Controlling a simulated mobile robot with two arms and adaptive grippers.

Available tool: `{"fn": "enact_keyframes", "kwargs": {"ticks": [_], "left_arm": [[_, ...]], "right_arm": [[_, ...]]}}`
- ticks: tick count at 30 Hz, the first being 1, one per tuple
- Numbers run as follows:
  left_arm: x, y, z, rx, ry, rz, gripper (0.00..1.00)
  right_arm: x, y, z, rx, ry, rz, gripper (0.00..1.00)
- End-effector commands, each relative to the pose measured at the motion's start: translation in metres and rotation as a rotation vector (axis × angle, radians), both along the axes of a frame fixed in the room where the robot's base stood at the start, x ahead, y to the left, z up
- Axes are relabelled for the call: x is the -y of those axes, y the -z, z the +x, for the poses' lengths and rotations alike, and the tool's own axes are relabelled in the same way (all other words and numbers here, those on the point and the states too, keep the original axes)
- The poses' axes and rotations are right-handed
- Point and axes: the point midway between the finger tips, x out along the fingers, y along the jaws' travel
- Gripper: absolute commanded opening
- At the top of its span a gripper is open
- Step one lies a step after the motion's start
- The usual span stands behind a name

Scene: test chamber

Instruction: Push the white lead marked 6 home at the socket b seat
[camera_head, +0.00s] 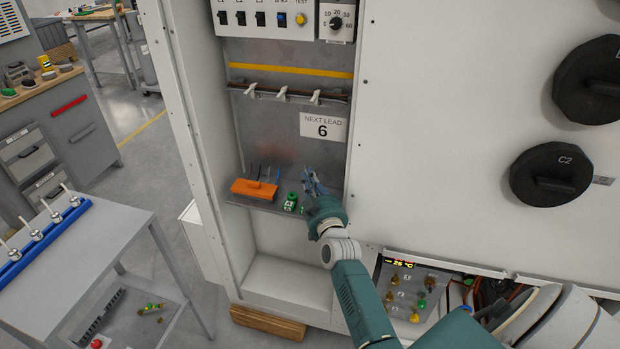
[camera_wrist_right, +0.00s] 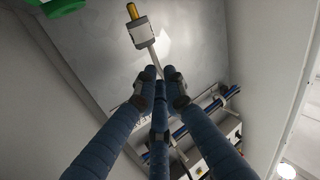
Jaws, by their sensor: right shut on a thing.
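My right gripper (camera_head: 313,183) is over the recessed shelf of the white cabinet. In the wrist view its blue fingers (camera_wrist_right: 163,84) are shut on a thin white lead (camera_wrist_right: 154,58). The lead ends in a pale block (camera_wrist_right: 142,34) with a gold tip, beyond the fingertips. Its marking cannot be read, and in the head view the lead is hard to make out. A low panel (camera_head: 410,287) carries several brass and green fittings and a lit display. Its small labels are too small to read, so I cannot tell which is socket b. My left gripper is not in view.
An orange object (camera_head: 254,190) and a green item (camera_head: 291,202) are on the shelf (camera_head: 283,208), left of my gripper. A sign (camera_head: 323,127) reads "NEXT LEAD 6". Cabinet walls bound the recess. A grey table (camera_head: 95,262) with a blue rack stands left.

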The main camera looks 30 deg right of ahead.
Motion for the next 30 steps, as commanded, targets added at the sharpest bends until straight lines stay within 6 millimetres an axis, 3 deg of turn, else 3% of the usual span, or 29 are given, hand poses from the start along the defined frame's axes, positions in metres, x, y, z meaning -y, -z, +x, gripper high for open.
{"fn": "enact_keyframes", "kwargs": {"ticks": [30], "left_arm": [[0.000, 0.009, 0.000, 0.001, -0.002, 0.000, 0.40]], "right_arm": [[0.000, 0.015, 0.000, 0.002, 0.004, 0.000, 0.00]]}}
